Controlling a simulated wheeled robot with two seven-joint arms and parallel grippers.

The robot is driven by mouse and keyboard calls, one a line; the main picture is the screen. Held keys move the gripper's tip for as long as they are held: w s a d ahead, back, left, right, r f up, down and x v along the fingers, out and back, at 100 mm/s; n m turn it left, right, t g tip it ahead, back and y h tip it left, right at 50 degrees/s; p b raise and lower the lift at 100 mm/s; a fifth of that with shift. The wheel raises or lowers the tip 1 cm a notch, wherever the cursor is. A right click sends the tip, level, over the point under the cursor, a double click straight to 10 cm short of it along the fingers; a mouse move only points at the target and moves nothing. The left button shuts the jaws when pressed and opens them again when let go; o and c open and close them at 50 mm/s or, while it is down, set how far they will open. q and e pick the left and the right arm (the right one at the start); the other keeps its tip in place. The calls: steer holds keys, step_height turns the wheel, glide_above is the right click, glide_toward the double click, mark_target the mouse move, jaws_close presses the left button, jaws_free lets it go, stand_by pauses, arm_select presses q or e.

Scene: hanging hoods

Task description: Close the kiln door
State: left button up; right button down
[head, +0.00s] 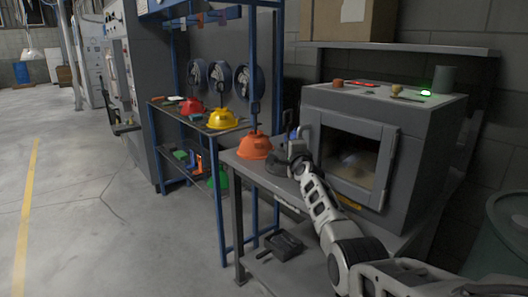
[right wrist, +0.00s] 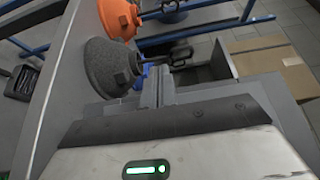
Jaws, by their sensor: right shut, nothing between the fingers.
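The kiln (head: 425,150) is a grey box on a grey bench at the right of the head view. Its door (head: 389,170) has a dark window on the front, with a pale shape behind it. I cannot tell whether the door is fully shut or slightly ajar. My right gripper (head: 295,146) is by the kiln's front left corner, apart from the window side. In the right wrist view its fingers (right wrist: 158,88) are shut and empty, near a grey hood (right wrist: 108,68). My left gripper is not in view.
An orange hood (head: 255,147) stands on the bench (head: 262,180), left of my gripper. Red (head: 191,106) and yellow hoods (head: 222,118) are on the blue-framed rack. A cardboard box (right wrist: 268,62) shows in the wrist view.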

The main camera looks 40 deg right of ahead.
steer(key=a+p, duration=0.4)
steer(key=a, duration=0.9)
steer(key=shift+s+a+y, duration=0.15)
steer(key=shift+a+y, duration=0.05)
steer(key=shift+y, duration=0.1)
steer(key=s+a+f+n+g+y, duration=0.1)
steer(key=s+a+f+n+y, duration=0.2)
steer(key=s+a+f+n, duration=0.45)
steer(key=s+a+f+n+g+y, duration=0.15)
steer(key=s+a+f+n, duration=0.25)
steer(key=s+f+n, duration=0.6)
steer(key=s+a+f+n+g+y, duration=0.2)
steer(key=s+a, duration=0.5)
steer(key=s, duration=0.4)
steer(key=s+a+f+n+g+y, duration=0.2)
steer(key=s+a+f+n, duration=0.3)
steer(key=s+a, duration=0.3)
steer(key=s+y, duration=0.1)
steer(key=s, duration=0.2)
steer(key=shift+s+n, duration=0.35)
steer(key=shift+s, duration=0.05)
